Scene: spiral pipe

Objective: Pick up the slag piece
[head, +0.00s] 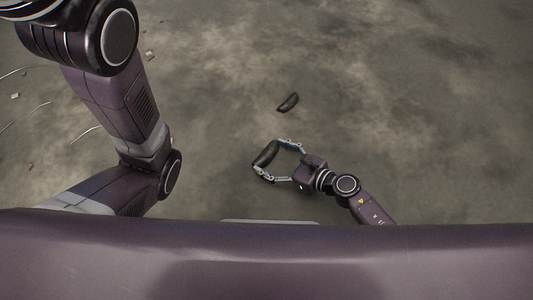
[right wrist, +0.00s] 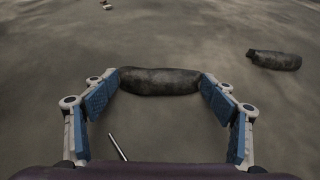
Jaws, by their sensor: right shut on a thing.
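A dark, oblong slag piece (head: 267,153) lies between the fingertips of my right gripper (head: 272,160). In the right wrist view the slag piece (right wrist: 160,81) spans lengthwise from one blue finger pad to the other, and the right gripper (right wrist: 160,86) is shut on its two ends. I cannot tell whether the piece touches the floor. My left gripper is not in view.
The grey, stained floor (head: 400,90) is mostly clear around the right gripper. Small bits of debris (head: 148,56) and thin wire-like strands (head: 86,133) lie at the left. In the right wrist view a thin rod (right wrist: 117,146) shows between the fingers, near the palm.

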